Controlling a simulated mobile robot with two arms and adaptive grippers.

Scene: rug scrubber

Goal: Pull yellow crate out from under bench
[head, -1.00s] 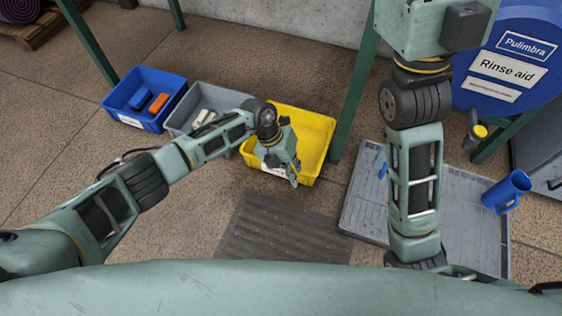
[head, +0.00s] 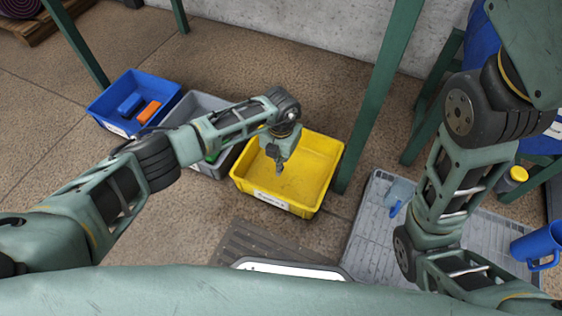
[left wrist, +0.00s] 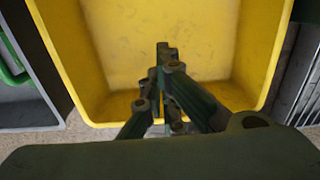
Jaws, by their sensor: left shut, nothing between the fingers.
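The yellow crate (head: 318,152) stands on the floor beside a green bench leg, with a white label on its front wall. It looks empty where I can see into it. My left gripper (head: 279,170) points down over the crate in the head view, its fingers together and empty. In the left wrist view the closed fingers (left wrist: 165,52) overlap the yellow crate (left wrist: 110,45); I cannot tell whether they touch it. The bench top is out of view; green bench legs (head: 378,95) show. My right arm crosses the right side, its gripper out of frame.
Left of the yellow crate stand a grey crate (head: 188,107), partly hidden by my left arm, and a blue crate (head: 170,92) with blue and orange items. A floor grate (head: 245,243) lies in front. A grey tray (head: 368,235) and blue jug (head: 541,243) are at right.

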